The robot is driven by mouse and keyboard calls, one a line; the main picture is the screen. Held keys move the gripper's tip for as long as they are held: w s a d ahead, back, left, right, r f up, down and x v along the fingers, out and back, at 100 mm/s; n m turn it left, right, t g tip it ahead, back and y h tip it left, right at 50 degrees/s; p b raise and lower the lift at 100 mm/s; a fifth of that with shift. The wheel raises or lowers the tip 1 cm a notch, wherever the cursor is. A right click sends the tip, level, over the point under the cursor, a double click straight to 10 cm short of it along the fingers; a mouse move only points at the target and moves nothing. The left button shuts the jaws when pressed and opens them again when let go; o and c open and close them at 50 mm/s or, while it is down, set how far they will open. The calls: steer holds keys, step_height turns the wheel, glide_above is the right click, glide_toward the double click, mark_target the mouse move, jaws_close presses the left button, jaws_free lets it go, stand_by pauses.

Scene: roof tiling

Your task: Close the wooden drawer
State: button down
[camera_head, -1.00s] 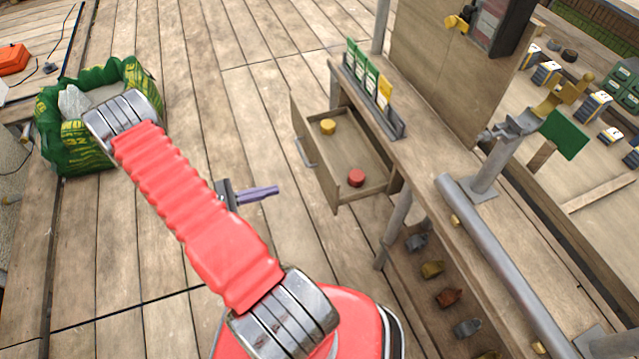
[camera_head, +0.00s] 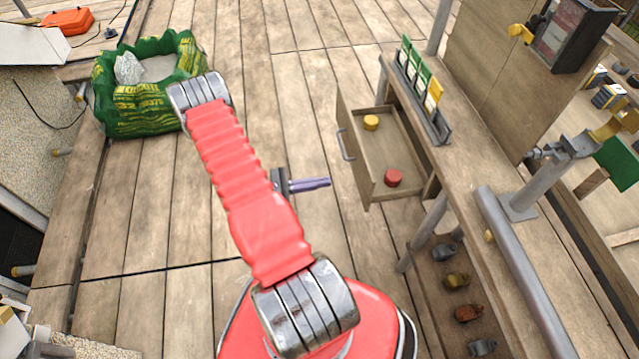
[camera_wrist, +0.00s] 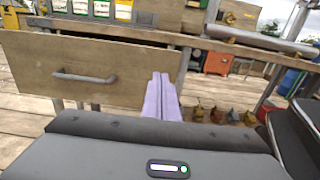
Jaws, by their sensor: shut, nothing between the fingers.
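The wooden drawer (camera_head: 385,170) stands pulled out from under the workbench, to the right of my arm in the head view. A yellow round item (camera_head: 371,122) and a red round item (camera_head: 393,178) lie inside it. Its front panel (camera_wrist: 60,70) with a grey bar handle (camera_wrist: 84,77) faces me in the wrist view. My gripper (camera_head: 328,182) has purple fingers, pressed together and empty. It is left of the drawer front, apart from it in the head view. In the wrist view the fingers (camera_wrist: 162,97) overlap the right end of the front panel.
The workbench (camera_head: 465,165) carries a rack of cards (camera_head: 420,95) above the drawer. Several small coloured items sit on its lower shelf (camera_head: 435,290). A green bag (camera_head: 145,90) lies at the upper left.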

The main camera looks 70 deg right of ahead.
mark_target(367, 175)
steer(key=x, duration=1.1)
steer(key=shift+s+d, duration=0.1)
steer(key=shift+s, duration=0.15)
